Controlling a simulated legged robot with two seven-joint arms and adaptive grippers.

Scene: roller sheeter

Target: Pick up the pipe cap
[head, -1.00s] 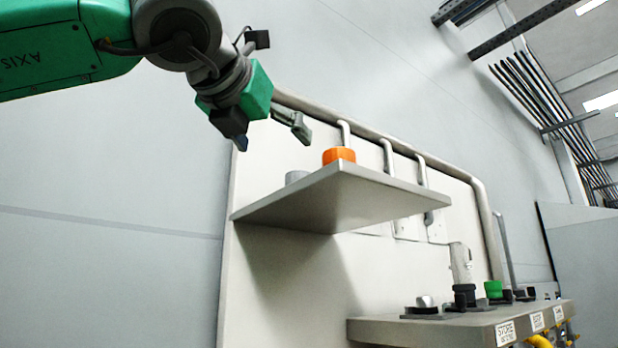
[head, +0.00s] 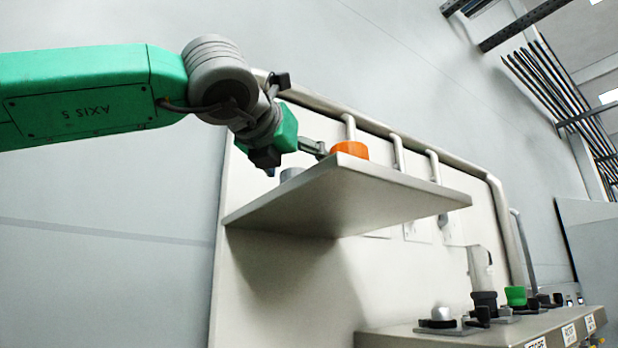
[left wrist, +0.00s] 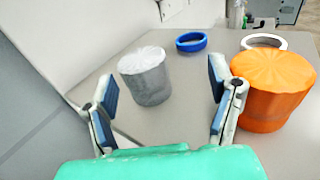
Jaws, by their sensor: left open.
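A grey ribbed cap (left wrist: 146,78) stands upright on the shelf (left wrist: 185,125) in the left wrist view. A larger orange ribbed cap (left wrist: 270,95) stands to its right. I cannot tell from looks alone which one is the pipe cap. My left gripper (left wrist: 162,92) is open and empty, with the grey cap ahead of it between the lines of its fingers. Its right finger is close beside the orange cap. In the head view my left gripper (head: 296,162) is just above the shelf, over the grey cap (head: 290,174), left of the orange cap (head: 349,150). My right gripper is not in view.
A blue ring (left wrist: 191,41) and a white ring (left wrist: 264,41) lie farther back on the shelf. A wall panel with pipes (head: 400,153) rises behind. A lower bench (head: 440,335) with a green cap (head: 515,296) and fittings is at the lower right.

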